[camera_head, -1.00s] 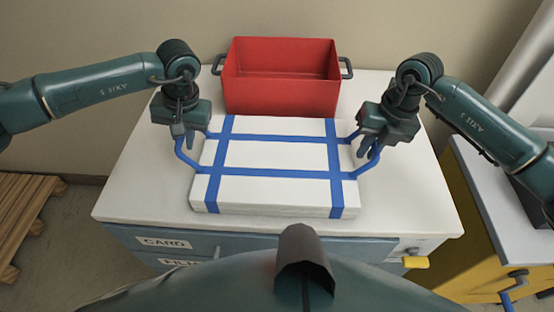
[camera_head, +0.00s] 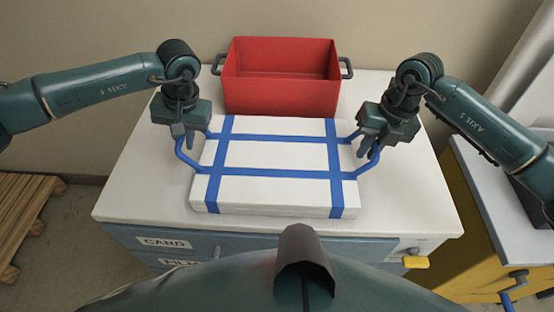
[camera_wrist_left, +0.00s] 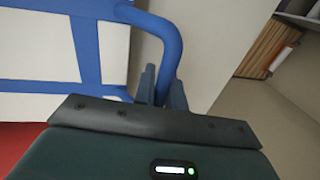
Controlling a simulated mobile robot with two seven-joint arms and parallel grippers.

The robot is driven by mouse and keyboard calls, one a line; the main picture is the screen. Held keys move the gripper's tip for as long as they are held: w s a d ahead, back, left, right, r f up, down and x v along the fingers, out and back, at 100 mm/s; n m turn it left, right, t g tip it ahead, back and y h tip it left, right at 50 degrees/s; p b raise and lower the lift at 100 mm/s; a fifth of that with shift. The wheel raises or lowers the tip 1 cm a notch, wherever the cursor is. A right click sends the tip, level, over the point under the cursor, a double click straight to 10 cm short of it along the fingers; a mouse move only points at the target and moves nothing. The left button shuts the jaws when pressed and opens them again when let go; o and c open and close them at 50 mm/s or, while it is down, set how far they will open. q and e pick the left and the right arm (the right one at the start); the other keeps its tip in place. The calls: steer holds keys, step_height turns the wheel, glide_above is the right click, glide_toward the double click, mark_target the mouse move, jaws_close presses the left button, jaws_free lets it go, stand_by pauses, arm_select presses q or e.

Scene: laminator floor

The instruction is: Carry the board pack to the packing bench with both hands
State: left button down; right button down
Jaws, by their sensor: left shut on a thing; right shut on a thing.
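The board pack (camera_head: 275,155) is a flat white stack bound with blue straps, with a blue loop handle at its left and right ends. It lies on the white top of a cabinet (camera_head: 130,200). My left gripper (camera_head: 182,138) is shut on the left blue handle, which also shows in the left wrist view (camera_wrist_left: 165,35) passing between the fingers. My right gripper (camera_head: 367,147) is shut on the right blue handle. I cannot make out a packing bench for certain.
A red bin (camera_head: 282,95) with dark side handles stands right behind the pack. The cabinet front has drawers labelled CARD (camera_head: 163,243) and FILM. A yellow unit with a grey top (camera_head: 490,200) stands at the right. A wooden pallet (camera_head: 22,215) lies on the floor at left.

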arm_select(q)
steer(key=shift+r, duration=0.15)
arm_select(e)
steer(key=shift+r, duration=0.2)
